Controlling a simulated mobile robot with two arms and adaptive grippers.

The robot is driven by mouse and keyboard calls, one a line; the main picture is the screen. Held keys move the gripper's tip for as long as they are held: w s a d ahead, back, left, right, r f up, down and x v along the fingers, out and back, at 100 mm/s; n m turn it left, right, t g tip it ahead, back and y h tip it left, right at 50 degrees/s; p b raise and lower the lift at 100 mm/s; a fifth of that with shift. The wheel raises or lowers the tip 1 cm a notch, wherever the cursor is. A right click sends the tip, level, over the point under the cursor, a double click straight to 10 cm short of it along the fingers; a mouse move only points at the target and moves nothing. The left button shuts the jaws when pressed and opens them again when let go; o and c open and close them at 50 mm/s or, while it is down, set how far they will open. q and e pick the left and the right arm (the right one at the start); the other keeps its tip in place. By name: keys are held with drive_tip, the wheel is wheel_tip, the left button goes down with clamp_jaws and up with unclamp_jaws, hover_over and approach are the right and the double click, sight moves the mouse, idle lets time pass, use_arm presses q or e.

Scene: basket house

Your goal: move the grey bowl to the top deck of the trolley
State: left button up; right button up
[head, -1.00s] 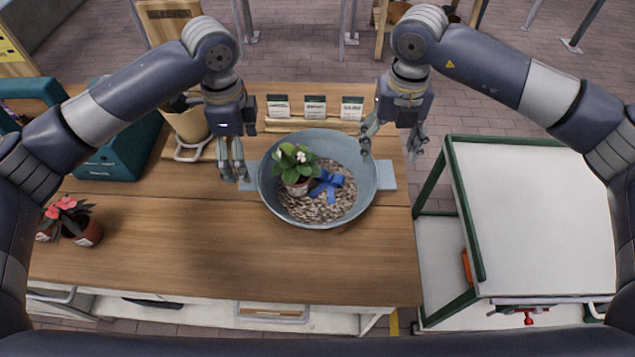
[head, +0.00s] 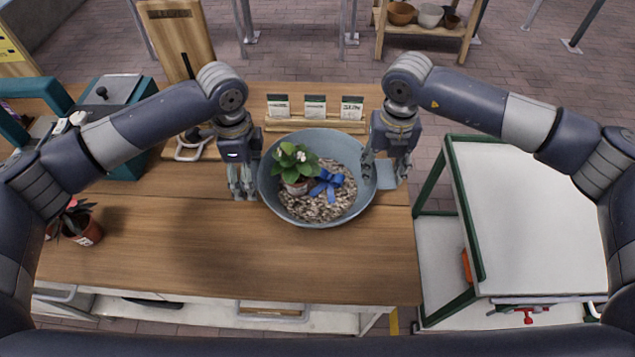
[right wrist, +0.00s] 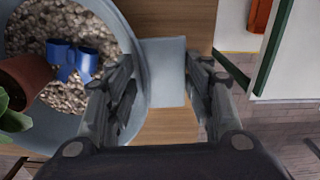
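The grey bowl (head: 268,205) stands on the wooden table. It holds gravel, a potted white-flowered plant (head: 294,165) and a blue bow (head: 327,184). A flat tab handle (head: 388,183) sticks out on its right; the right wrist view shows this handle (right wrist: 165,72) too. My right gripper (head: 385,172) is open over it, with one finger on the bowl side and one beyond its outer edge (right wrist: 161,80). My left gripper (head: 243,190) is low at the bowl's left side and hides the left handle; its finger gap is unclear. The trolley (head: 535,215), with a pale top deck and green frame, stands right.
The trolley's top deck is bare. Card packets (head: 315,106) in a wooden holder stand behind the bowl. A red-flowered pot (head: 82,228) and a teal box (head: 125,155) are at left. The table front is clear. A gap separates table and trolley.

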use_arm(q)
drive_tip(key=c, duration=0.9)
use_arm(e)
clamp_jaws()
use_arm(q)
drive_tip(key=shift+c, duration=0.9)
drive_tip(key=shift+r, duration=0.15)
use_arm(e)
drive_tip(key=shift+r, duration=0.2)
